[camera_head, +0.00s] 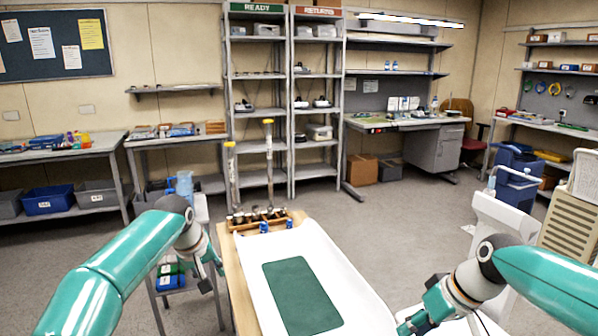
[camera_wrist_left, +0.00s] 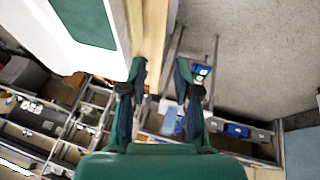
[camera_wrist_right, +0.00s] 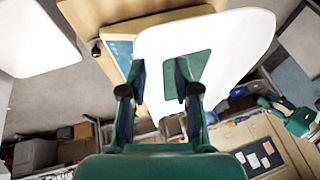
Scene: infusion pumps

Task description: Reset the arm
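My left arm comes in from the left in the head view, with its gripper (camera_head: 212,275) over the left edge of the table. In the left wrist view my left gripper (camera_wrist_left: 160,72) has its two dark fingers apart with nothing between them. My right arm comes in from the right in the head view, with its gripper (camera_head: 418,318) low near the table's right front side. In the right wrist view my right gripper (camera_wrist_right: 160,72) also has its fingers apart, and the space between them is empty. Both arms are bent.
A white-topped table (camera_head: 245,265) with a green mat (camera_head: 301,296) stands in front. A wooden rack (camera_head: 262,221) with several dark-topped items is at its far end. A small cart (camera_head: 168,283) with coloured boxes is at the left, and white equipment (camera_head: 497,232) at the right.

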